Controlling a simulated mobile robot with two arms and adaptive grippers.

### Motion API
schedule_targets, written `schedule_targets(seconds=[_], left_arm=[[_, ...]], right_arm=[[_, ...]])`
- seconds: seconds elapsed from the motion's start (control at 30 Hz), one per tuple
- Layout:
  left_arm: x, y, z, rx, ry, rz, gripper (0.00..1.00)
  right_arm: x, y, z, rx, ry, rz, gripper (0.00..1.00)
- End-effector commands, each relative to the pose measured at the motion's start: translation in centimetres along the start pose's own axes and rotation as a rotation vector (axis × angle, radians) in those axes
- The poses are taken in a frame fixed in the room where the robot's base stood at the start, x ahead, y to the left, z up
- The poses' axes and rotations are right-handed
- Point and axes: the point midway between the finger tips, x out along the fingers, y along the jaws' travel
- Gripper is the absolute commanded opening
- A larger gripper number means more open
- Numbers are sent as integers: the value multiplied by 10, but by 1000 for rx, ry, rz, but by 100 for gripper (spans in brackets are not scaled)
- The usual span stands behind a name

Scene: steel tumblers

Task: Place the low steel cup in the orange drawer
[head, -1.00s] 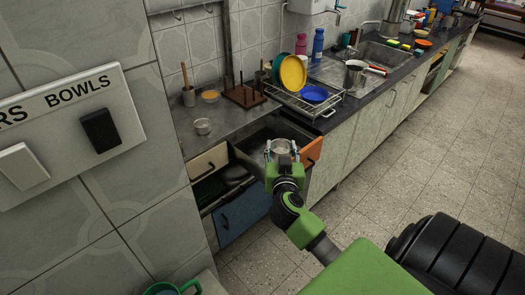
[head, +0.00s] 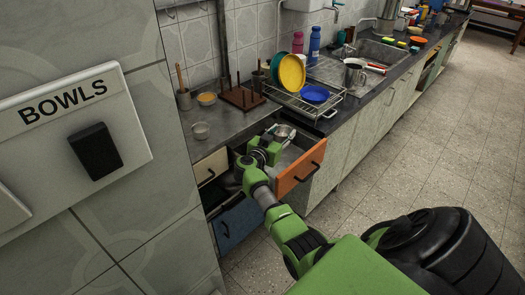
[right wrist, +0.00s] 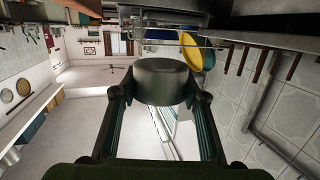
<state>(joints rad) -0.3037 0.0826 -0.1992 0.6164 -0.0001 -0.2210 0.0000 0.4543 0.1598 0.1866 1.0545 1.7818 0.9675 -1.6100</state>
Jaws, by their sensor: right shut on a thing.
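The low steel cup (head: 285,131) is in my right gripper (head: 274,138), above the inside of the open orange drawer (head: 302,167). In the right wrist view the cup (right wrist: 160,80) sits between the two fingers (right wrist: 160,95), which are shut on it. The gripper and arm cover part of the drawer's inside, so I cannot tell how far the cup is above its floor. My left gripper is in neither view.
A cream drawer (head: 211,166) and a blue drawer (head: 237,224) stand beside and below. A small bowl (head: 201,131) and a wooden peg rack (head: 242,97) stand on the counter. A dish rack (head: 325,112) with plates is behind the drawer.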

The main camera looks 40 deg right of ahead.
Motion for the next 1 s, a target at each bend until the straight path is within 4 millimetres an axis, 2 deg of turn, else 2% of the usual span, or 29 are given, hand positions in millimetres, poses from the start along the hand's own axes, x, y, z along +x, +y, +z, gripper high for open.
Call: schedule_targets(seconds=[0.13, 0.4, 0.73, 0.83, 0.9, 1.0], left_arm=[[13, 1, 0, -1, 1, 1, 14], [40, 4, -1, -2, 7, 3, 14], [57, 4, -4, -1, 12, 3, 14], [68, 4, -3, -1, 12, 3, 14], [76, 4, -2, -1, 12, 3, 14], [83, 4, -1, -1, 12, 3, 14]], right_arm=[[-1, -27, 15, -2, 1, -1, 23], [1, -56, 52, -1, 0, -1, 23], [1, -72, 70, 0, 0, -1, 23], [2, -78, 79, 0, 1, 0, 23], [4, -77, 92, -3, 0, 0, 23], [6, -77, 102, -2, 2, -1, 23]])
